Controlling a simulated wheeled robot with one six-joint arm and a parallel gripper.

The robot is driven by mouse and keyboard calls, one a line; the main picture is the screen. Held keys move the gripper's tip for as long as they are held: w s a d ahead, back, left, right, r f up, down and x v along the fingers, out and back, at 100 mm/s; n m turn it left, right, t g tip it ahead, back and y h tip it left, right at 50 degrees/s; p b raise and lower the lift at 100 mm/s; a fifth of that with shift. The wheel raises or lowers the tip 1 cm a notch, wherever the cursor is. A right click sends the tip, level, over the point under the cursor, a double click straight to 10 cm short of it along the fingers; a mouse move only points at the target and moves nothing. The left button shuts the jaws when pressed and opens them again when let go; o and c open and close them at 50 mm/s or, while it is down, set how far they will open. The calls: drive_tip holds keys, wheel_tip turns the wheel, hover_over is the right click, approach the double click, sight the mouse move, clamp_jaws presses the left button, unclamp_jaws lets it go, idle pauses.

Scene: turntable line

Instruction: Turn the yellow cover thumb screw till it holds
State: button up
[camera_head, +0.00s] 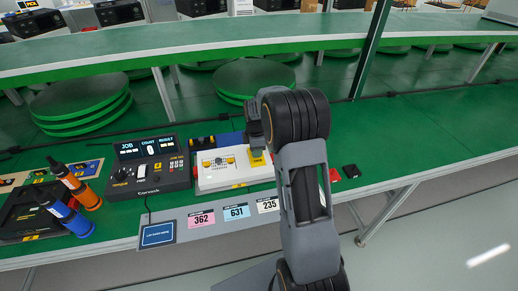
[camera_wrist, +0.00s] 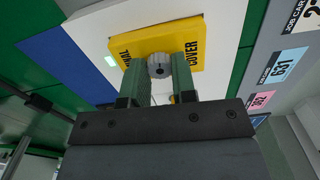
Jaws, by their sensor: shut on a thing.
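The yellow cover (camera_wrist: 150,43) sits on a white housing, with black lettering partly readable as "COVER". A grey ribbed thumb screw (camera_wrist: 160,66) stands at the cover's edge nearest my gripper in the wrist view. My gripper (camera_wrist: 160,78) has its two green-grey fingers on either side of the screw, shut on it. In the head view, my gripper (camera_head: 257,148) reaches down over the yellow cover (camera_head: 257,160) at the right end of the white unit (camera_head: 215,185). The screw is hidden there by the gripper. How far the screw is turned cannot be told.
A black job console (camera_head: 150,167) stands left of the white unit. Orange (camera_head: 78,187) and blue (camera_head: 68,214) drivers lie further left. Pink, blue and white number cards (camera_head: 236,212) line the front edge.

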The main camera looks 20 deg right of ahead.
drive_tip(key=m, duration=0.4)
drive_tip(key=shift+s+f+m, duration=0.15)
drive_tip(key=shift+s+m, duration=0.05)
drive_tip(key=shift+m, duration=0.1)
drive_tip(key=m, duration=0.3)
drive_tip(key=shift+m, duration=0.3)
drive_tip(key=m, duration=0.4)
drive_tip(key=shift+m, duration=0.3)
drive_tip(key=m, duration=0.3)
drive_tip(key=shift+m, duration=0.3)
drive_tip(key=m, duration=0.8)
drive_tip(key=shift+p, duration=0.3)
drive_tip(key=m, duration=0.4)
drive_tip(key=shift+m, duration=2.4)
